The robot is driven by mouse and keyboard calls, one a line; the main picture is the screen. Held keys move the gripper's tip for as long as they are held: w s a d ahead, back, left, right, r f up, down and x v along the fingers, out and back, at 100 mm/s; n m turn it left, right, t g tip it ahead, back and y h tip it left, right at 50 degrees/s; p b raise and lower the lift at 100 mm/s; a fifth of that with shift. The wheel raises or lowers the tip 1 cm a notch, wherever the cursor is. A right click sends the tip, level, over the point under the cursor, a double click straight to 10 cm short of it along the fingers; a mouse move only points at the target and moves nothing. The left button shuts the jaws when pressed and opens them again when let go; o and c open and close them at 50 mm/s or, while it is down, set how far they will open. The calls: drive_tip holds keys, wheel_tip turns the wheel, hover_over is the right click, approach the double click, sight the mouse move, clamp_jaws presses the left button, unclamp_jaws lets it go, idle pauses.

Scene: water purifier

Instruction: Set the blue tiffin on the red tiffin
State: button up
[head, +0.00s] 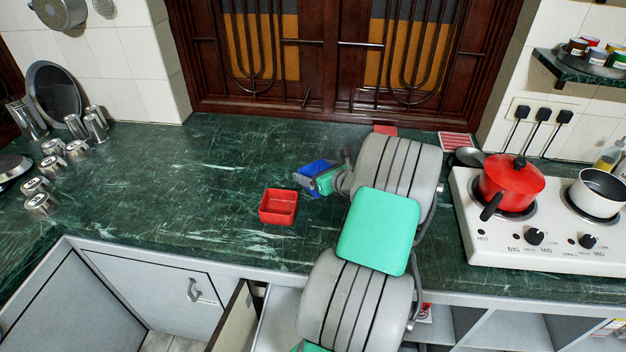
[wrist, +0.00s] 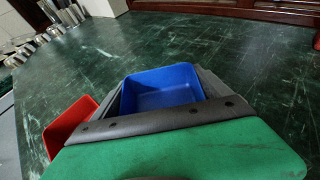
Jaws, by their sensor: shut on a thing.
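The red tiffin (head: 279,207) is an open square box standing on the green marble counter, left of my arm. In the wrist view the red tiffin (wrist: 66,128) shows at the lower left, partly hidden by my gripper. The blue tiffin (head: 312,168) is an open box just behind and right of the red one; in the wrist view it (wrist: 163,88) sits between my fingers. My gripper (head: 318,180) is shut on the blue tiffin. The two tiffins are apart. I cannot tell whether the blue tiffin touches the counter.
The stove (head: 540,235) with a red pot (head: 511,184) and a white pan (head: 598,193) is at the right. Several steel cups (head: 75,150) stand at the left. The counter (head: 200,190) is clear left of the red tiffin. A barred window is behind.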

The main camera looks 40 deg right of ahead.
drive_tip(key=shift+f, duration=1.6)
drive_tip(key=shift+f, duration=0.2)
drive_tip(key=o, duration=1.3)
drive_tip(key=shift+c, duration=0.2)
drive_tip(key=shift+r, duration=0.15)
